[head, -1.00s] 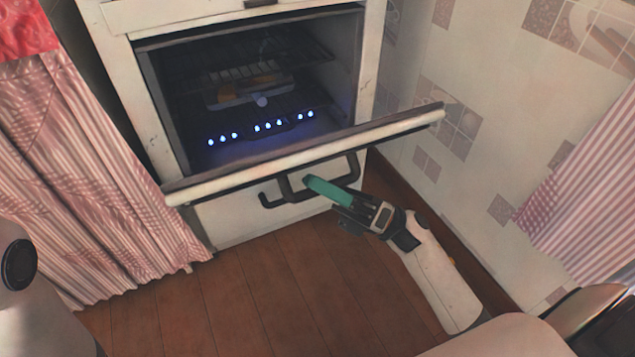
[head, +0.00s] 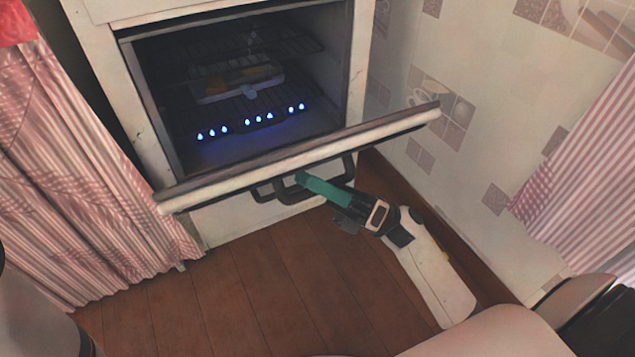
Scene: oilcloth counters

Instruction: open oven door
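The white oven door (head: 225,182) is partly open, tilted outward and down from the front of the oven (head: 110,70). Its dark handle (head: 347,172) shows below the door's upper edge. My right gripper (head: 308,182) is at the handle, with a teal finger lying across it. The other finger is hidden, so I cannot tell whether the gripper is closed around the bar. My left gripper is not in view.
Inside the oven are wire racks, a light tray (head: 238,84) and a row of blue flames (head: 258,119). A striped pink curtain (head: 90,190) hangs at left. A tiled wall (head: 480,110) stands at right. The wooden floor (head: 250,290) in front is clear.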

